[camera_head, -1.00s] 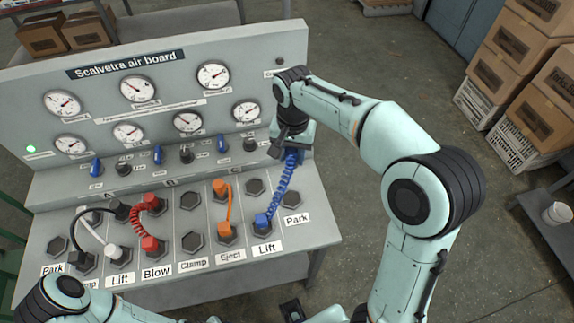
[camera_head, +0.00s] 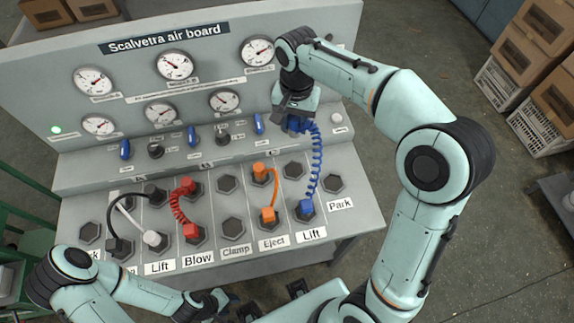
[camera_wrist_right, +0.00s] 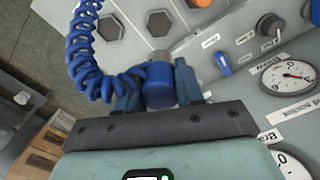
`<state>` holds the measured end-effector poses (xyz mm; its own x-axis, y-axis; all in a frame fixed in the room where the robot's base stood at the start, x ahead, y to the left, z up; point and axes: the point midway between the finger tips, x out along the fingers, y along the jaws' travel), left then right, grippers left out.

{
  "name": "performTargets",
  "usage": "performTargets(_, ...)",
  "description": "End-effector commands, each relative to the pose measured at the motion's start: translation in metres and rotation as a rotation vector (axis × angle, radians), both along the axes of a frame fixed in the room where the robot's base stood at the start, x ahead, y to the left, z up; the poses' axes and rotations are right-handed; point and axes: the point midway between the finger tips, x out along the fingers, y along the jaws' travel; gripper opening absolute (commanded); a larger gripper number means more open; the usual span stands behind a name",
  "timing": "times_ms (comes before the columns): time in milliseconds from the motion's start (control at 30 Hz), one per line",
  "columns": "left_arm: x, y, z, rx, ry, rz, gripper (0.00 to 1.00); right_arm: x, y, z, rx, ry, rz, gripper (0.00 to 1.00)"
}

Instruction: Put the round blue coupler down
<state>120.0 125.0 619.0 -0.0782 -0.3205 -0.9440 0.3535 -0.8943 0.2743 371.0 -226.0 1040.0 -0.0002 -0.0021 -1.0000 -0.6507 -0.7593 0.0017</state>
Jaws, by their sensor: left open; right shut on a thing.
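The round blue coupler (camera_wrist_right: 158,85) is between the fingers of my right gripper (camera_wrist_right: 160,92) in the right wrist view, with a grey tip beyond it. My right gripper (camera_head: 297,122) is shut on it above the ledge at the right part of the board; the fingers mostly hide the coupler (camera_head: 304,126) in the head view. A coiled blue hose (camera_head: 317,165) runs from it down to a blue plug (camera_head: 306,207) in a socket above the "Lift" label. My left gripper (camera_head: 214,302) is open and empty, low in front of the board.
The air board (camera_head: 200,48) carries several gauges and a row of blue levers. Its sloped panel holds red (camera_head: 178,205), orange (camera_head: 276,188), black and white hoses. Bare hexagonal sockets show, one (camera_head: 333,184) above "Park". Boxes (camera_head: 530,60) stand at the far right.

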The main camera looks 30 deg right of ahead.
Motion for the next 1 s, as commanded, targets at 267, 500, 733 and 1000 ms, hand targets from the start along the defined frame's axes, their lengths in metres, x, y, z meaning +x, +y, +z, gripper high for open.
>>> performTargets(267,-0.009,0.000,-0.014,0.000,0.010,0.000,0.43,-0.002,0.000,-0.074,-0.001,0.009,0.002,0.03)
performTargets(500,-0.012,0.000,-0.021,-0.001,0.014,-0.001,0.43,-0.002,0.000,-0.131,-0.001,0.007,0.001,0.03)
performTargets(733,-0.013,0.000,-0.023,-0.001,0.014,-0.001,0.43,-0.001,0.000,-0.153,-0.001,0.003,0.001,0.03)
performTargets(1000,-0.014,0.000,-0.026,0.000,0.017,0.000,0.43,-0.001,0.000,-0.190,0.000,0.004,0.001,0.03)
